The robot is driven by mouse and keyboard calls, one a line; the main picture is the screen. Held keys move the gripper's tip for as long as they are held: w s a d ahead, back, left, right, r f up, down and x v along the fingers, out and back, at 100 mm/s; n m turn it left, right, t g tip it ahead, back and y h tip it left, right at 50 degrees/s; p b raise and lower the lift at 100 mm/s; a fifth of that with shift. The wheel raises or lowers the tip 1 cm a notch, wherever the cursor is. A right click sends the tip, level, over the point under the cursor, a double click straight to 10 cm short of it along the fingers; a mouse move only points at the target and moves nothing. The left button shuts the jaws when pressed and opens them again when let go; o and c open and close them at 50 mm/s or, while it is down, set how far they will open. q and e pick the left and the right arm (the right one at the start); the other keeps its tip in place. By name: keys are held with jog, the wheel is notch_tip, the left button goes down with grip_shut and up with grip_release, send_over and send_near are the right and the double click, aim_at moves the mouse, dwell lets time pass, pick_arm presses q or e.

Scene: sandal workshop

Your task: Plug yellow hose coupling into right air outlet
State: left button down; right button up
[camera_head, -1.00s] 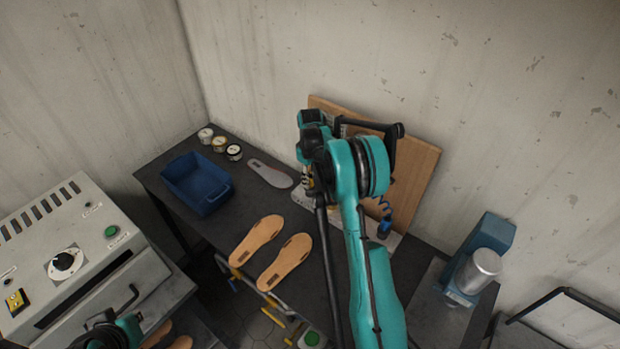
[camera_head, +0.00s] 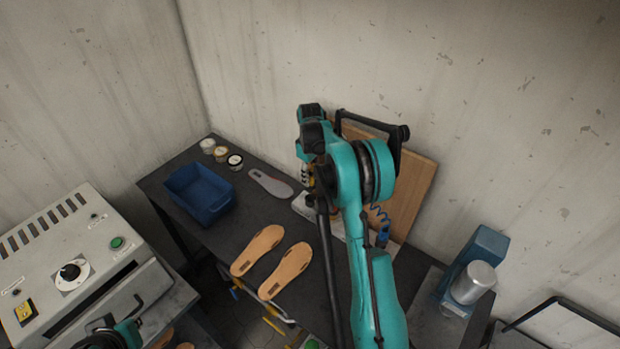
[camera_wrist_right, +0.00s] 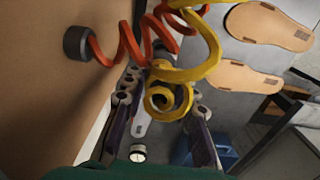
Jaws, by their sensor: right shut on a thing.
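My right gripper (camera_head: 308,176) is over the black bench in front of the wooden board (camera_head: 412,192), mostly hidden by its own arm. In the right wrist view its fingers (camera_wrist_right: 158,82) are closed in around the end of the yellow coiled hose (camera_wrist_right: 204,68). The coupling at that end is mostly hidden by the coils and fingers; only a little yellow shows in the head view. The right air outlet cannot be made out; the arm covers much of the board. My left gripper's fingers do not show, only a teal arm part at the bottom left.
An orange coiled hose (camera_wrist_right: 132,42) runs from a dark round fitting (camera_wrist_right: 77,42) on the board, close beside the gripper. Sandal soles (camera_head: 257,250), a blue bin (camera_head: 214,211) and small jars (camera_head: 221,154) are on the bench.

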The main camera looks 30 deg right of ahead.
jog(key=shift+r+p, duration=1.5)
jog(key=shift+r, duration=1.65)
